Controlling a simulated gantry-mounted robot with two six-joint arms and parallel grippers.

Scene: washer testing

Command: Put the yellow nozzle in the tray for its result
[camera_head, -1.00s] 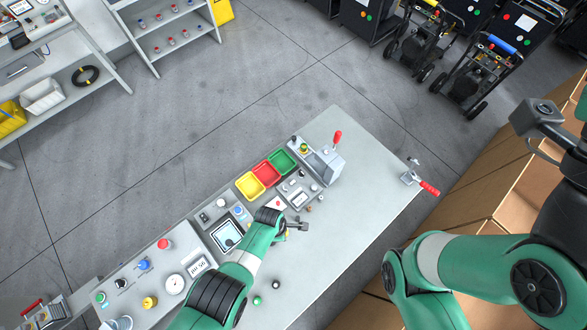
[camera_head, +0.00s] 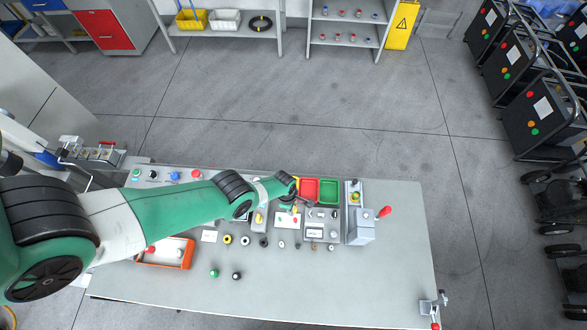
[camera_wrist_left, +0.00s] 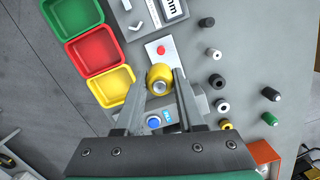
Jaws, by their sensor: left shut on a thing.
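A yellow nozzle (camera_wrist_left: 160,78) with a grey round end is between the finger tips of my left gripper (camera_wrist_left: 158,88) in the left wrist view. The fingers are shut on it, over the bench panel. In the head view my left gripper (camera_head: 298,208) is just in front of the trays. In the wrist view the yellow tray (camera_wrist_left: 112,88) lies just left of the nozzle, with the red tray (camera_wrist_left: 96,52) and green tray (camera_wrist_left: 72,16) beyond. All three look empty there. In the head view the arm mostly hides the yellow tray; the red tray (camera_head: 309,191) and green tray (camera_head: 328,191) show.
A white card with a red dot (camera_wrist_left: 161,49) lies beside the held nozzle. Several small parts, including a green one (camera_head: 213,273), stand on the bench (camera_head: 330,285). An orange bin (camera_head: 187,254) is at left. A grey device with a red lever (camera_head: 383,212) stands right of the trays.

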